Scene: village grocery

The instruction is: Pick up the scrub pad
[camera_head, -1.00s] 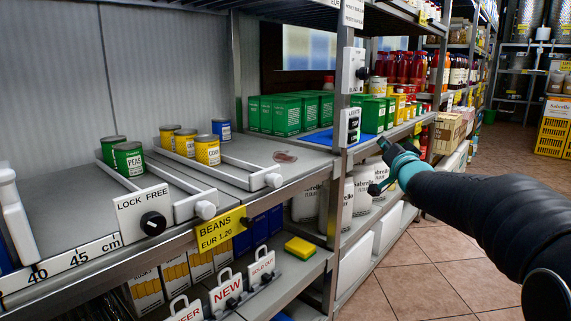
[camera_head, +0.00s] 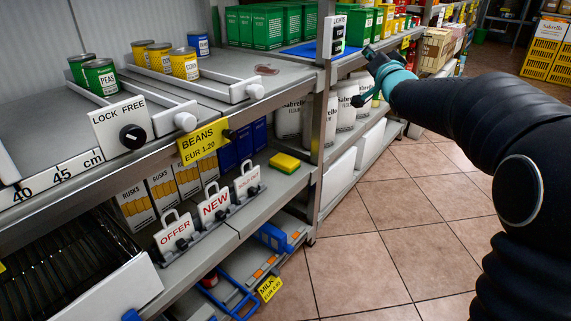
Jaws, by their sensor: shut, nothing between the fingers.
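The scrub pad (camera_head: 285,163) is a small yellow block with a green layer. It lies on the lower grey shelf, near its right end and front edge, right of the small sign holders. My gripper (camera_head: 366,78) is up and to the right of the pad, in front of the shelf bay with flour bags. It is shut and empty, well apart from the pad. The pad is in plain view.
Offer, new and sold-out signs (camera_head: 214,204) stand left of the pad. The upper shelf with its yellow beans label (camera_head: 203,144) overhangs behind it. A metal post (camera_head: 322,125) rises to its right. Blue crates (camera_head: 275,237) sit below. The tiled floor (camera_head: 400,220) is clear.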

